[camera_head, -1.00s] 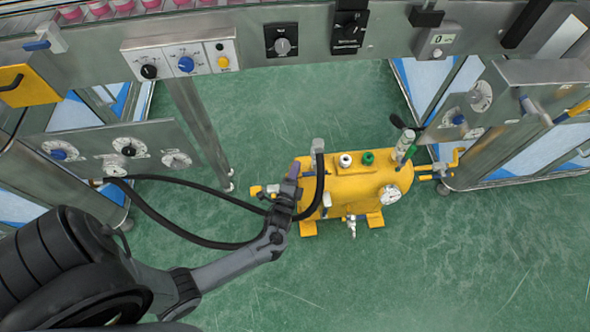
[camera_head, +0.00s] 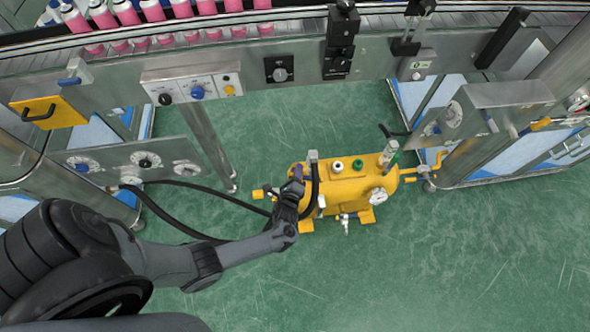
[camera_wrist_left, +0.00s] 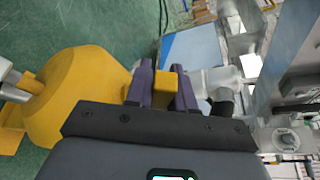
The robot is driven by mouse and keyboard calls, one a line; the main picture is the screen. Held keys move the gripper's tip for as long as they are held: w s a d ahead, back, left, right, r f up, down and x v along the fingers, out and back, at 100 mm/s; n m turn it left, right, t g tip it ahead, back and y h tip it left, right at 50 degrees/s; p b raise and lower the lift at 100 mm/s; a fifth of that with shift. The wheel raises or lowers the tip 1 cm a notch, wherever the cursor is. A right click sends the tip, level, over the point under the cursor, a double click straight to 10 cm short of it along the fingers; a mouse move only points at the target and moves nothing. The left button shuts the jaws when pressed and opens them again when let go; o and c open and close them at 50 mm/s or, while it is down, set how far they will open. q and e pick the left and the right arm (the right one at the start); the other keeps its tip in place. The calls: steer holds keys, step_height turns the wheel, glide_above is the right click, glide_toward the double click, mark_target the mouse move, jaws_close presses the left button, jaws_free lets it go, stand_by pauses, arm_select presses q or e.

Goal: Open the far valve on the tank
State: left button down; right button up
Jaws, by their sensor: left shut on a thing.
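The yellow tank (camera_head: 345,187) stands on the green floor, with a round white gauge (camera_head: 377,195), a green fitting and a white fitting on top. A yellow pipe with a valve (camera_head: 428,172) sticks out at its right end. A small yellow valve part (camera_head: 258,194) shows at its left end. My left gripper (camera_head: 292,186) is at the tank's left end, beside the black hose. In the left wrist view, its purple fingers (camera_wrist_left: 164,92) are closed around a yellow piece (camera_wrist_left: 167,79), apparently a valve handle. The rounded tank end fills the left there. My right gripper is out of view.
A black hose (camera_head: 180,233) runs from the left dial panel (camera_head: 130,163) to the tank. The conveyor (camera_head: 270,22) with pink cans crosses the back. A right panel (camera_head: 470,110) stands near the tank. The floor in front is clear.

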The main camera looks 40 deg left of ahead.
arm_select(q)
steer(key=shift+r, duration=0.1)
stand_by(0.3)
steer(key=c, duration=1.1)
jaws_free()
steer(key=shift+w, duration=0.1)
steer(key=shift+o, duration=0.2)
steer(key=shift+d, duration=0.1)
steer(key=p+v, duration=0.4)
steer(key=v, duration=0.7)
steer(key=shift+w+r, duration=0.1)
